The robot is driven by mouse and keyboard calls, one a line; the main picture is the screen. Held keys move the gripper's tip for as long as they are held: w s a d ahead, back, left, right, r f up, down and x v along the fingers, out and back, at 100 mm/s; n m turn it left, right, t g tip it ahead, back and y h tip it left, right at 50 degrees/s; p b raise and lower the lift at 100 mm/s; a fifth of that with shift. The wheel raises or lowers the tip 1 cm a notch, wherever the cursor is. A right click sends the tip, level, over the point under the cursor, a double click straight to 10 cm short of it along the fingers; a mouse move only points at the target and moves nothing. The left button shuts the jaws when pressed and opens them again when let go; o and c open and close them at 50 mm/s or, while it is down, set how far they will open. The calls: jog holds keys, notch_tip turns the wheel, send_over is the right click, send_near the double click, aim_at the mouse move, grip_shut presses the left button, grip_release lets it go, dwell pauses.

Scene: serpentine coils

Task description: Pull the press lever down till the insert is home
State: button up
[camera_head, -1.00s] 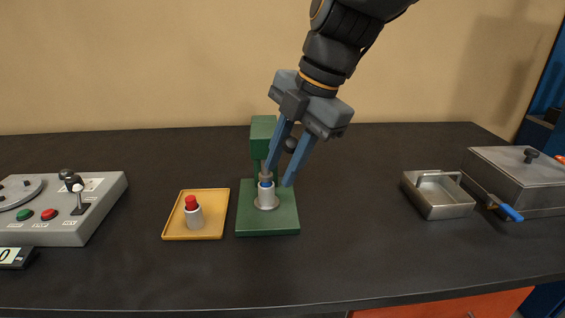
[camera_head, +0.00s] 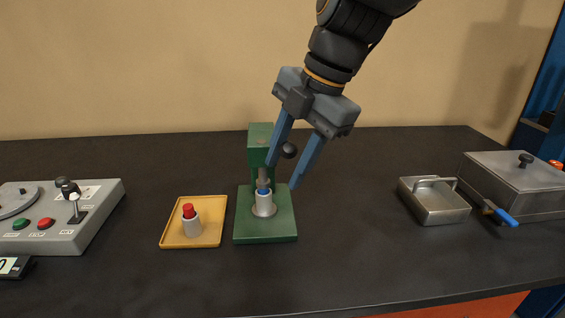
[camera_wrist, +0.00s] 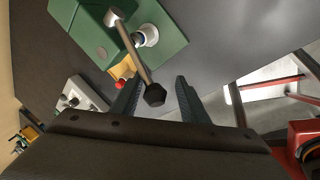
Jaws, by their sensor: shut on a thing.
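The green press (camera_head: 262,135) stands on its green base plate (camera_head: 279,229). A pale cylinder (camera_head: 263,207) with a blue insert (camera_head: 264,191) in its top stands on the plate, under the grey ram (camera_head: 263,177). I cannot tell whether the ram touches the insert. The press lever (camera_wrist: 133,52) ends in a black knob (camera_head: 289,151), which also shows in the wrist view (camera_wrist: 154,95). My gripper (camera_head: 283,177) is shut on the lever at its knob, with one finger on each side. The left finger partly covers the press head.
A yellow tray (camera_head: 170,240) left of the press holds a pale cylinder with a red top (camera_head: 190,219). A control box (camera_head: 62,240) is at far left. A metal tray (camera_head: 434,209), a lidded box (camera_head: 519,179) and a blue-handled tool (camera_head: 507,217) are at right.

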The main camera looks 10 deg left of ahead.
jog(key=s+d+r+p, duration=0.4)
jog(key=d+r, duration=0.1)
jog(key=r, duration=0.3)
jog(key=shift+s+d+r+p, duration=0.15)
jog(key=shift+s+r+p, duration=0.15)
jog(key=shift+s, duration=0.1)
dwell(0.7)
dwell(0.5)
jog(key=v, duration=0.7)
jog(key=shift+d+r, duration=0.15)
jog(key=shift+r, duration=0.15)
